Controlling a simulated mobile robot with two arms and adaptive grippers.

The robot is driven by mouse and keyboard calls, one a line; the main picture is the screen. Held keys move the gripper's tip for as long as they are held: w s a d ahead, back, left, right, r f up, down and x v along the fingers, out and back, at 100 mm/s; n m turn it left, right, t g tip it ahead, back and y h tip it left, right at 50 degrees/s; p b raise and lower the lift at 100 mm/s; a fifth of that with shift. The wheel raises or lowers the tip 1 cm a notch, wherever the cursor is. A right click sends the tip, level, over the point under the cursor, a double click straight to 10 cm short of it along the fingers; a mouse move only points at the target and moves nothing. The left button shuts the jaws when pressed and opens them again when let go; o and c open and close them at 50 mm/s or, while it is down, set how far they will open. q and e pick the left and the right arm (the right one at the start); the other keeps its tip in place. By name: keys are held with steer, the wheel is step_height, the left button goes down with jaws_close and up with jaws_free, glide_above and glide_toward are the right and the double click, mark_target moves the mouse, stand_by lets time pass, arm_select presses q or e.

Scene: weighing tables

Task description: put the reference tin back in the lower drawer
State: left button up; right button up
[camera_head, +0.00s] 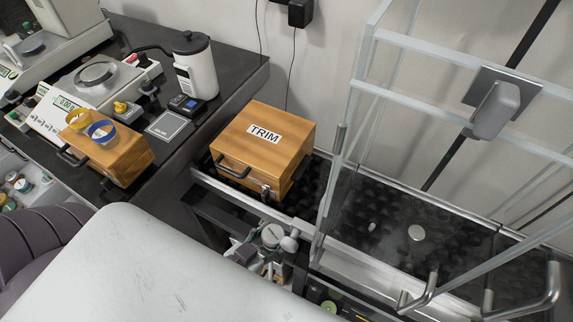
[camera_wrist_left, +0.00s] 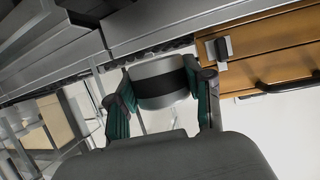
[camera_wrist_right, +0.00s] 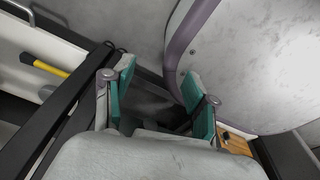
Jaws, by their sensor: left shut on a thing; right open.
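My left gripper (camera_head: 268,240) is shut on a silver tin with a dark band around its middle. The tin (camera_wrist_left: 160,82) sits between the two teal-padded fingers in the left wrist view. In the head view the tin's round pale top (camera_head: 272,235) shows just in front of the wooden TRIM box, partly hidden by the gripper. My right gripper (camera_wrist_right: 162,88) is open with nothing between its fingers; it is not in the head view. I cannot make out the lower drawer clearly in any view.
The wooden TRIM box (camera_head: 258,150) stands behind the tin; its latch shows close by (camera_wrist_left: 219,48). A glass-framed enclosure (camera_head: 350,160) stands to the right. The left table holds a scale (camera_head: 97,78), a white canister (camera_head: 196,70) and another wooden box (camera_head: 120,155). A yellow bar (camera_wrist_right: 50,68) lies left of my right gripper.

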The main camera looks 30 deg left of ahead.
arm_select(q)
steer(key=shift+s+d+f, duration=0.15)
steer(key=shift+s+f, duration=0.05)
steer(key=shift+f, duration=0.55)
glide_toward(317, 199)
steer(key=w, duration=0.3)
steer(key=w+p, duration=0.1)
steer(key=shift+w+d+r, duration=0.1)
steer(key=shift+w+d, duration=0.05)
steer(key=shift+d, duration=0.15)
steer(key=shift+w+d, duration=0.15)
steer(key=shift+w, duration=0.45)
steer(key=w, duration=0.3)
steer(key=shift+w+d, duration=0.4)
steer(key=shift+f, duration=0.85)
steer(key=shift+s, duration=0.15)
arm_select(e)
steer(key=shift+s+d+r+g, duration=0.15)
steer(key=shift+s+d, duration=0.1)
steer(key=shift+s, duration=0.35)
steer(key=shift+s+d+g, duration=0.15)
steer(key=shift+s+d, duration=0.1)
steer(key=shift+s, duration=0.3)
